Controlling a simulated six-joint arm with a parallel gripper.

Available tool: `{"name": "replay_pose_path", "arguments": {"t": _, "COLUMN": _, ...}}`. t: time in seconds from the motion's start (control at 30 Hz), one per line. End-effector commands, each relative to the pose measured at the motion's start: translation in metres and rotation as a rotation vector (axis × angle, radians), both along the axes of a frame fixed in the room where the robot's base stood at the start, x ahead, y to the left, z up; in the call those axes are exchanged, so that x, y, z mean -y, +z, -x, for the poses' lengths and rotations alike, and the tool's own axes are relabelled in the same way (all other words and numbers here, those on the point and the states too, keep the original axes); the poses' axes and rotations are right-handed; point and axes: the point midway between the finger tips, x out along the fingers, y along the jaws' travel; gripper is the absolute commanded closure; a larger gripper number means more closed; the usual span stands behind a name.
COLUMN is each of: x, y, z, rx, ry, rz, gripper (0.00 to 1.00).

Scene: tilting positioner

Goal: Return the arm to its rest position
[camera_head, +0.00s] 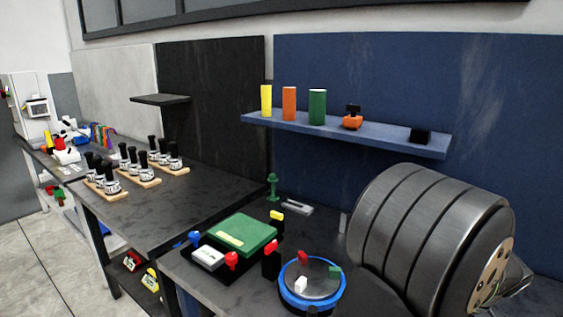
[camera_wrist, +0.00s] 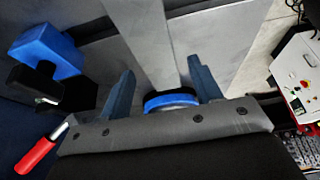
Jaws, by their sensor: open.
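My gripper (camera_wrist: 160,65) shows in the wrist view with its two blue-grey fingers spread apart and nothing held between them. A blue round part with a dark top (camera_wrist: 170,101) shows between the fingers near the gripper body; I cannot tell how far beyond them it is. I do not make out my gripper in the head view. There, a round blue-rimmed fixture (camera_head: 312,306) stands on the dark bench, with small red, white and green blocks on its clear top.
A green-topped box (camera_head: 243,234) stands left of the fixture. A blue shelf (camera_head: 380,139) holds coloured cylinders. Black-handled items on wooden bases (camera_head: 148,180) stand on the left bench. The wrist view shows a red-handled tool (camera_wrist: 37,157), a blue block (camera_wrist: 45,50) and a control box (camera_wrist: 298,75).

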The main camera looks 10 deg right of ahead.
Motion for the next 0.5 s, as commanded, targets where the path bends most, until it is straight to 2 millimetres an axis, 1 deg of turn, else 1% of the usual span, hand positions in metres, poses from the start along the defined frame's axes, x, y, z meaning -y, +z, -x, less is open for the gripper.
{"name": "replay_pose_path", "arguments": {"t": 0.03, "x": 0.000, "y": 0.011, "z": 0.000, "rx": 0.000, "ry": 0.001, "rz": 0.003, "gripper": 0.42}}
{"name": "replay_pose_path", "arguments": {"t": 0.07, "x": 0.000, "y": 0.017, "z": 0.000, "rx": 0.000, "ry": 0.000, "rz": 0.003, "gripper": 0.42}}
{"name": "replay_pose_path", "arguments": {"t": 0.1, "x": 0.001, "y": 0.020, "z": 0.009, "rx": -0.001, "ry": -0.004, "rz": 0.002, "gripper": 0.42}}
{"name": "replay_pose_path", "arguments": {"t": 0.5, "x": 0.004, "y": 0.061, "z": 0.079, "rx": -0.001, "ry": -0.005, "rz": 0.001, "gripper": 0.42}}
